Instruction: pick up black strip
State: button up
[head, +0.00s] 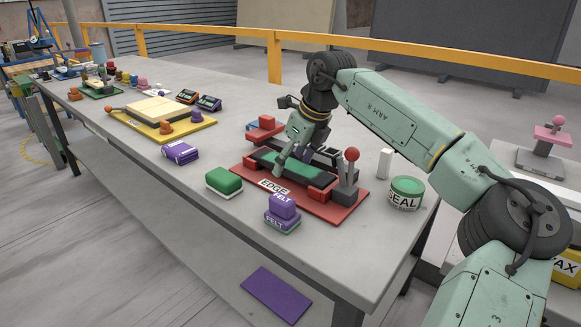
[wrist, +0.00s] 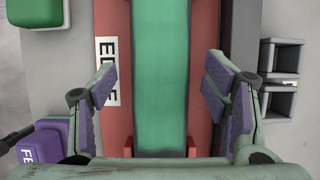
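A red fixture (head: 335,208) with an "EDGE" label (head: 273,186) stands on the slab table and carries a long green bed (head: 265,157). A dark strip-like band (head: 300,170) shows along the bed in the head view, partly behind my gripper; I cannot tell if it is a loose black strip. In the wrist view the green bed (wrist: 160,75) runs between my fingers and no black strip shows on it. My gripper (wrist: 160,88) is open, its purple-padded fingers apart on both sides of the bed. In the head view my gripper (head: 283,167) points down over the fixture.
A green block (head: 224,182) and a purple "FELT" block (head: 282,212) stand in front of the fixture. A red-knobbed lever (head: 351,156), a white block (head: 385,163) and a green-lidded tin (head: 406,193) are at its right. Dark open boxes (wrist: 280,57) lie right of my fingers.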

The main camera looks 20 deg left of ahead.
jog(key=c, duration=1.6)
